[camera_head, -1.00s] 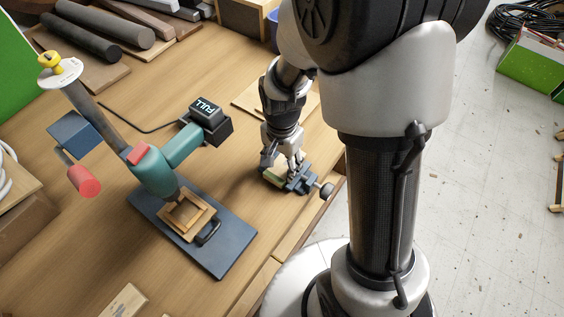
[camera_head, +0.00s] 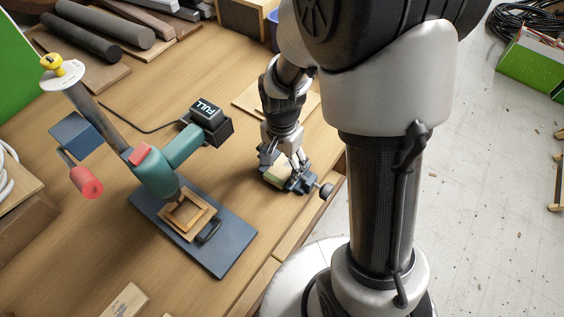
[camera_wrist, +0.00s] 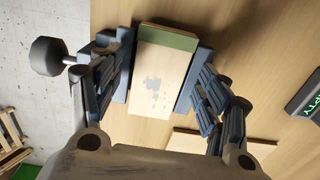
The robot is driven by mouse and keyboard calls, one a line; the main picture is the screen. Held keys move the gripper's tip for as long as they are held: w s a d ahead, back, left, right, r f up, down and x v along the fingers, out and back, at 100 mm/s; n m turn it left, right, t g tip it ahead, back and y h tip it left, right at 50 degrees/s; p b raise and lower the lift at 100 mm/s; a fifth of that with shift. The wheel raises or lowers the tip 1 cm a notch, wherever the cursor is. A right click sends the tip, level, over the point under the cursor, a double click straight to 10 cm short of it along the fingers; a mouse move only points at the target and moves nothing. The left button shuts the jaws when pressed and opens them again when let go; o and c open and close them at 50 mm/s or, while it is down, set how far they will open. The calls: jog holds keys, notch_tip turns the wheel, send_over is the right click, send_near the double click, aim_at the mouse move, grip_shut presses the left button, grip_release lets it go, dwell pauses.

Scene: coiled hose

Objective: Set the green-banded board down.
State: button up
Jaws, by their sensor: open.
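The green-banded board (camera_wrist: 162,75) is a pale wooden block with a green strip along its far end and a grey smudge on its face. It lies between the two blue jaws of a small vise (camera_wrist: 117,82) on the bench. In the head view the board (camera_head: 275,174) is partly hidden by my gripper (camera_head: 284,163), which is directly above the vise (camera_head: 302,185). In the wrist view my gripper (camera_wrist: 157,97) is open, with its fingers spread on both sides of the board and apart from it. I cannot tell whether the vise jaws press on the board.
A teal drill press (camera_head: 152,172) on a dark base stands left of the vise, with a wooden frame on it. A display box (camera_head: 206,109) is behind. A flat wooden board (camera_wrist: 222,142) lies nearby. The bench's edge is close to the vise.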

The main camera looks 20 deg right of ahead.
aim_at(282, 169)
notch_tip(282, 169, up, 12)
jog(key=p, duration=0.3)
jog(key=s+r+n+t, duration=0.4)
jog(key=s+r+n, duration=0.6)
jog(key=s+r, duration=0.3)
jog(key=shift+s+r+n+t, duration=0.3)
jog(key=shift+s+n, duration=0.1)
jog(key=shift+s, duration=0.65)
jog(key=shift+f, duration=0.1)
jog(key=shift+f+b, duration=0.35)
jog(key=shift+f, duration=0.1)
jog(key=shift+c, duration=0.3)
